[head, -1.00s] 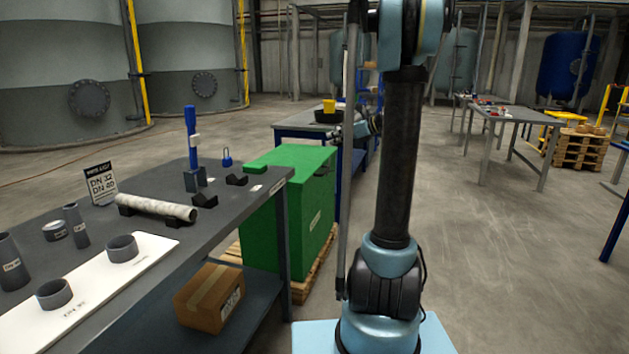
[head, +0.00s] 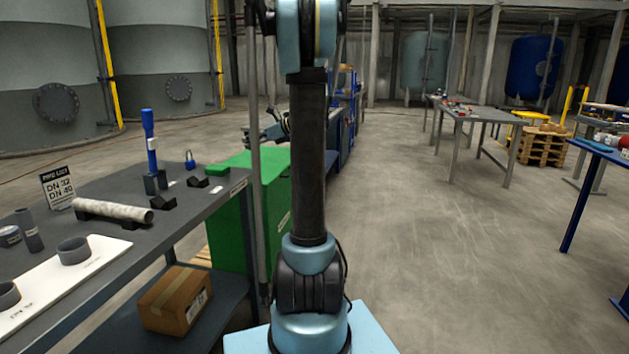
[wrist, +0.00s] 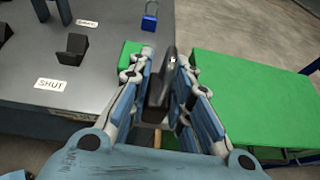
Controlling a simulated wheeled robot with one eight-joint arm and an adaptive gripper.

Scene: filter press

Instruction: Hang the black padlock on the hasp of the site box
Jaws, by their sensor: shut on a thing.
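The green site box (head: 228,226) stands past the end of the grey workbench, partly hidden behind my arm in the head view. Its flat green lid (wrist: 250,95) fills the right of the wrist view. I cannot make out the hasp. My gripper (wrist: 160,75) is shut on a dark thing (wrist: 157,92), which looks like the black padlock; the fingers cover much of it. In the wrist view, it is over the gap between the bench and the box. In the head view, my gripper (head: 266,133) is small and above the far part of the box.
A blue padlock (head: 190,160) and a small green block (head: 217,170) are near the bench's (head: 110,276) far end, with black cradles beside them. A cardboard box (head: 176,300) sits on the lower shelf. The floor (head: 440,250) to the right is open.

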